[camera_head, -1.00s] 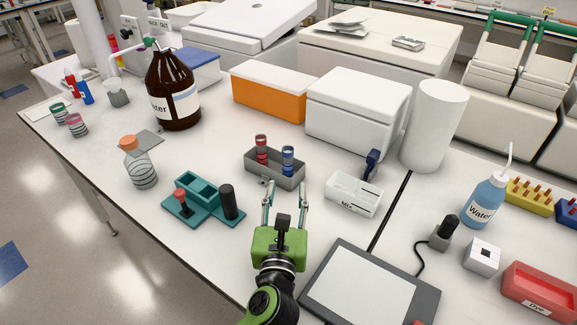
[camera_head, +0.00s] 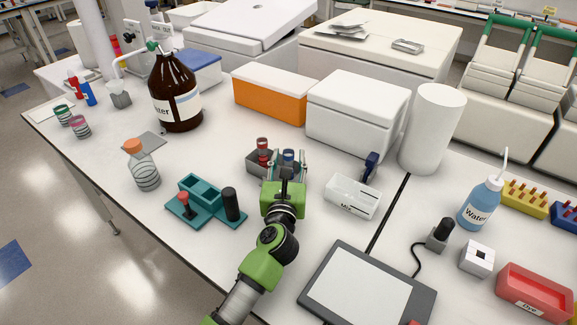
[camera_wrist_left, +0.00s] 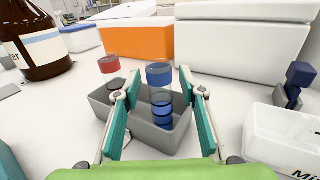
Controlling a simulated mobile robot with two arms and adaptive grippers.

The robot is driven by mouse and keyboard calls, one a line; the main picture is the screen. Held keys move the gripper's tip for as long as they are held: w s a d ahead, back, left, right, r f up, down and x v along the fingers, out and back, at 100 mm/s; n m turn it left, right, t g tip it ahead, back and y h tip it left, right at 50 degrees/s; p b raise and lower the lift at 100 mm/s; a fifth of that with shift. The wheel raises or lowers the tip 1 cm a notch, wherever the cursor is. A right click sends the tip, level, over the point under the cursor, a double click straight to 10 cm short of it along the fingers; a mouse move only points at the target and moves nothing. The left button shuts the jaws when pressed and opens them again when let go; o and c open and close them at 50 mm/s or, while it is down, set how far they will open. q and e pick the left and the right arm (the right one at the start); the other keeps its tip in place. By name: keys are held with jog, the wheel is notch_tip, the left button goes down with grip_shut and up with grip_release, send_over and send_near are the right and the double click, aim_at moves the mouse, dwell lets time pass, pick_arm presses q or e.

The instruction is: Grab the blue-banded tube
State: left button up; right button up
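The blue-banded tube (camera_wrist_left: 160,88) stands upright in the grey rack (camera_wrist_left: 182,125) in the left wrist view, with a blue cap and blue bands lower down. It also shows in the head view (camera_head: 288,157), partly hidden by my gripper. My left gripper (camera_wrist_left: 157,80) is open, with one finger on each side of the blue-banded tube and gaps showing between. In the head view my left gripper (camera_head: 287,160) reaches over the front of the rack. A red-banded tube (camera_head: 262,150) stands in the rack to the left. My right gripper is not seen.
A teal holder (camera_head: 205,203) stands front left of the rack. A white labelled box (camera_head: 352,197) is to the right, and a tablet (camera_head: 362,290) lies in front. An orange box (camera_head: 268,95) and a white box (camera_head: 355,112) stand behind.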

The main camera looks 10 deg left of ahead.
pick_arm(q)
grip_shut()
jog(key=shift+s, duration=0.1)
